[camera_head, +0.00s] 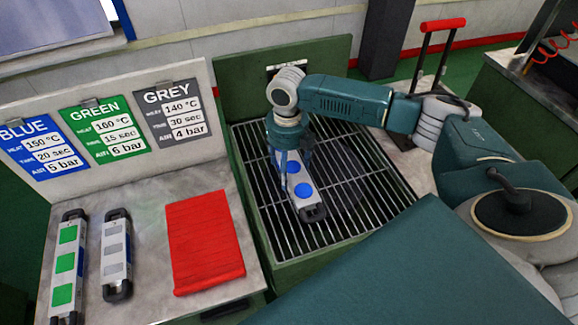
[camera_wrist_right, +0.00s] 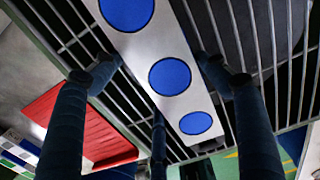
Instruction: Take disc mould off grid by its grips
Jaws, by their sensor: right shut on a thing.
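The disc mould (camera_head: 304,190) is a long pale bar with blue round discs and a dark grip (camera_head: 313,213) at its near end. It is over the metal grid (camera_head: 375,205); I cannot tell whether it touches the bars. My right gripper (camera_head: 291,172) points down at the mould's far part and is shut on it. In the right wrist view the mould (camera_wrist_right: 185,40) runs between the dark fingers of the right gripper (camera_wrist_right: 160,80). The mould's far end is hidden by the gripper. My left gripper is not in view.
A bench at left holds a green-square mould (camera_head: 67,262), a grey-square mould (camera_head: 116,252) and a red ribbed mat (camera_head: 204,242). Blue, green and grey settings cards (camera_head: 108,125) stand behind. A green panel (camera_head: 235,85) rises behind the grid. A red-handled trolley (camera_head: 443,25) stands farther back.

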